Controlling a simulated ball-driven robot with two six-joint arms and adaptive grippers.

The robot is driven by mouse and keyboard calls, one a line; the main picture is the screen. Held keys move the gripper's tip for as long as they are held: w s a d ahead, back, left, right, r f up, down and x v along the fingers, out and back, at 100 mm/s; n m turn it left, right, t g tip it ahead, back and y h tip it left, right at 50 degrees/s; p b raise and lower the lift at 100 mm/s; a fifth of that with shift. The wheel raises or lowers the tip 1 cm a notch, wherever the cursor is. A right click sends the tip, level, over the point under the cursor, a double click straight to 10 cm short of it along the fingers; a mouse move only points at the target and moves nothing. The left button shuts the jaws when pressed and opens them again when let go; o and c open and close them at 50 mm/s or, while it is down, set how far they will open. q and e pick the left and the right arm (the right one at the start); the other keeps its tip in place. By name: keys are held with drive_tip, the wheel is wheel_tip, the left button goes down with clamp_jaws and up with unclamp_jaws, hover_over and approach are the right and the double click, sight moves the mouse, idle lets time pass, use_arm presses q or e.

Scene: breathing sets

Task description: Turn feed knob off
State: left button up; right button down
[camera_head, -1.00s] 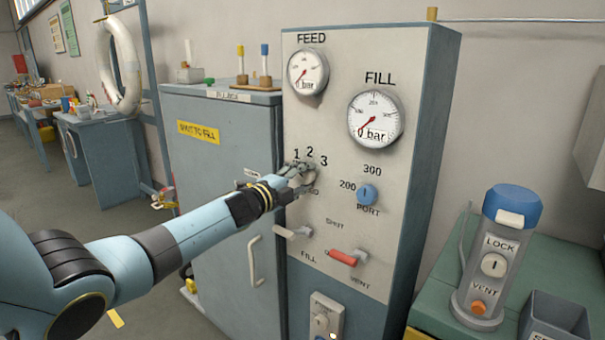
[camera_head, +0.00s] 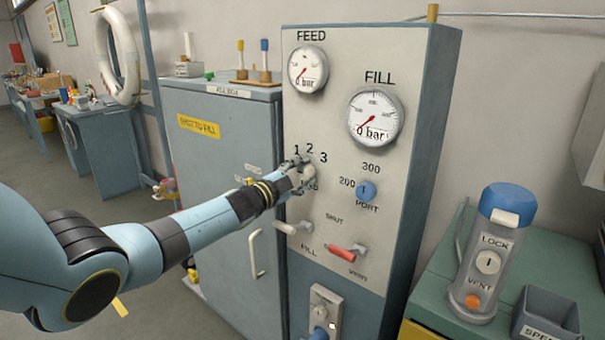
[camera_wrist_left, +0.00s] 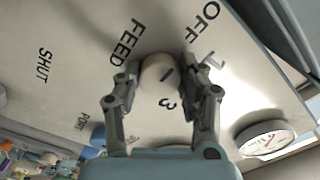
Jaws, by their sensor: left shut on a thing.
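The feed knob (camera_wrist_left: 158,72) is a pale round knob on the grey panel, with FEED, OFF and number labels around it. A short dark mark shows on its face; I cannot tell for sure which label it points at. My left gripper (camera_wrist_left: 162,80) has one finger on each side of the knob and is shut on it. In the head view my left gripper (camera_head: 301,172) covers much of the knob, below the numbers 1, 2, 3. The FEED gauge (camera_head: 308,68) above reads 0 bar. My right gripper is not in view.
The FILL gauge (camera_head: 375,117), blue PORT knob (camera_head: 366,191), red lever (camera_head: 347,252) and white lever (camera_head: 291,228) are on the same panel. A grey cabinet (camera_head: 220,150) stands at left.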

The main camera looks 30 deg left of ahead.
use_arm(q)
drive_tip(key=shift+f, duration=0.1)
drive_tip(key=o, duration=1.1)
drive_tip(key=shift+o, duration=0.4)
drive_tip(key=shift+s, duration=0.1)
drive_tip(key=s+a, duration=0.1)
drive_tip(key=s, duration=1)
drive_tip(key=shift+s, duration=0.4)
